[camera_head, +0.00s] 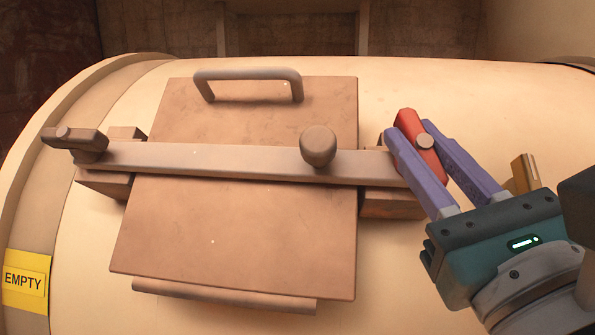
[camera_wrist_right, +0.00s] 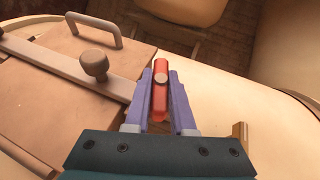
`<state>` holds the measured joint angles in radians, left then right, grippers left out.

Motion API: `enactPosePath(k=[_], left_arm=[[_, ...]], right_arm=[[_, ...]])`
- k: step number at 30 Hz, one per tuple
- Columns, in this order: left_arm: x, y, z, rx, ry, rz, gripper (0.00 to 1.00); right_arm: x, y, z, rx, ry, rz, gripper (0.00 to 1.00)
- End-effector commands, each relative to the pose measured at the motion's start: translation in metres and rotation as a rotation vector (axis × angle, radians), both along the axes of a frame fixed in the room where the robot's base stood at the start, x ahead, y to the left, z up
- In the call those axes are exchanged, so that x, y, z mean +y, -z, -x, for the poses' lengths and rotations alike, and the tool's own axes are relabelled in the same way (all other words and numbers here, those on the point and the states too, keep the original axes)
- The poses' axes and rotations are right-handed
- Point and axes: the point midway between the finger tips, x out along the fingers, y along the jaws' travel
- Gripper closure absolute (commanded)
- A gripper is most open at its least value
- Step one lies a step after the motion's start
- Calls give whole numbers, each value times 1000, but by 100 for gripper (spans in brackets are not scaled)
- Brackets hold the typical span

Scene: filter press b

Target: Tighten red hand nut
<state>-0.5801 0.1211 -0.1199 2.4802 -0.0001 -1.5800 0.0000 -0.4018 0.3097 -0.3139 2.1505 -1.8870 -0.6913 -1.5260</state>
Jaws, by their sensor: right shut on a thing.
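The red hand nut (camera_head: 407,119) sits at the right end of the metal crossbar (camera_head: 250,161), with a round stud end at its centre. My right gripper (camera_head: 406,131) has its two purple fingers on either side of the nut and is shut on it. In the right wrist view the nut (camera_wrist_right: 160,98) stands lengthwise between the fingers (camera_wrist_right: 160,82). The crossbar lies over a brown hatch plate (camera_head: 240,225). My left gripper is not in view.
A round knob (camera_head: 318,145) stands up from the crossbar. A handle (camera_head: 248,76) is at the hatch's top edge. A brown hand nut (camera_head: 75,140) is at the bar's left end. A yellow "EMPTY" sign (camera_head: 25,282) is at lower left.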

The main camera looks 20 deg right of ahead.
Motion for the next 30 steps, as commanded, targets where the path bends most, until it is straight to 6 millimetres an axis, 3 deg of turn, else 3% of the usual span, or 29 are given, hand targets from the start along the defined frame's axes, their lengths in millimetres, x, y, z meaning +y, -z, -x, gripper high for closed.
enactPosePath(k=[3,12,30], left_arm=[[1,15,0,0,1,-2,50],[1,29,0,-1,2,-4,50],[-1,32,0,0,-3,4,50]], right_arm=[[0,4,0,-36,61,-61,100],[0,2,0,-92,158,-150,100],[0,-1,0,-109,187,-176,100]])
